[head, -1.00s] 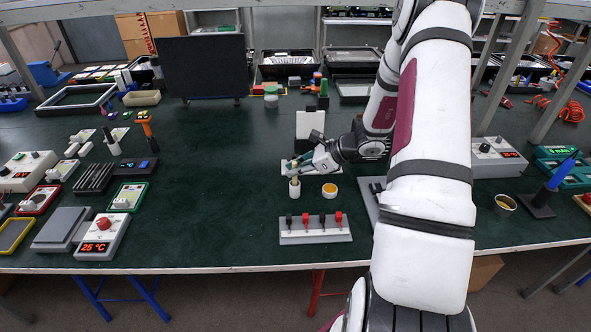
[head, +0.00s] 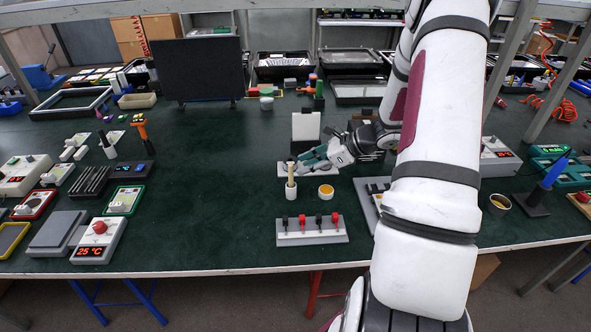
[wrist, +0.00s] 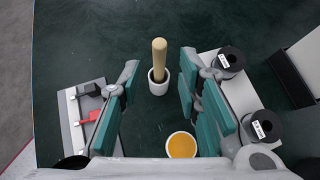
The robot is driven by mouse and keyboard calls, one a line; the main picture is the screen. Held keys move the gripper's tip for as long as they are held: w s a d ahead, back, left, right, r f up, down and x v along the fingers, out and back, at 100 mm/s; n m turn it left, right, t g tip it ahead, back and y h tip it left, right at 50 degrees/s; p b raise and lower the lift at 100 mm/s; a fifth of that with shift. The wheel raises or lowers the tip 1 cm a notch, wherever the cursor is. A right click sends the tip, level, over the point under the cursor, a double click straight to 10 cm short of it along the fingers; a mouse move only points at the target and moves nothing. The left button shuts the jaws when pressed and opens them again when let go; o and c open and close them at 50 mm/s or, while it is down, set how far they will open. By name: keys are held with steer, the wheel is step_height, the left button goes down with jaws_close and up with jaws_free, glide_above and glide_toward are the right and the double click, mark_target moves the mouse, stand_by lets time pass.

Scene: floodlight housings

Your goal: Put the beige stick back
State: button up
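The beige stick (head: 291,174) stands roughly upright in a small white cup (head: 290,193) on the green table. In the wrist view the stick (wrist: 159,56) rises out of the cup (wrist: 158,87), just ahead of my fingertips and in line with the gap between them. My gripper (head: 306,160) is behind and to the right of the stick in the head view. In the wrist view my gripper (wrist: 159,66) has its green-padded fingers spread wide with nothing held between them. The bottom of the stick is hidden inside the cup.
A small cup of orange-yellow content (head: 326,191) stands right of the white cup. A grey block with red and black clips (head: 312,235) lies in front. A white block with dark spools (wrist: 240,90) is close to my right finger.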

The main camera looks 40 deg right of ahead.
steer(key=v, duration=0.6)
steer(key=s+a+r+n+g, duration=0.2)
steer(key=a+r+n+g, duration=0.1)
steer(key=a+r+n, duration=0.55)
steer(key=s+a+r+n+g, duration=0.25)
steer(key=a+r+n, duration=0.25)
steer(key=a, duration=0.6)
steer(key=s+a+r+n+h, duration=0.3)
steer(key=s+a+n, duration=0.1)
steer(key=s+n, duration=0.3)
steer(key=s+a+r+n+h, duration=0.3)
steer(key=s+a+n, duration=0.1)
steer(key=s+n, duration=0.4)
steer(key=shift+s+t, duration=0.45)
steer(key=shift+s, duration=0.45)
steer(key=shift+r+p, duration=0.8)
steer(key=shift+r, duration=0.15)
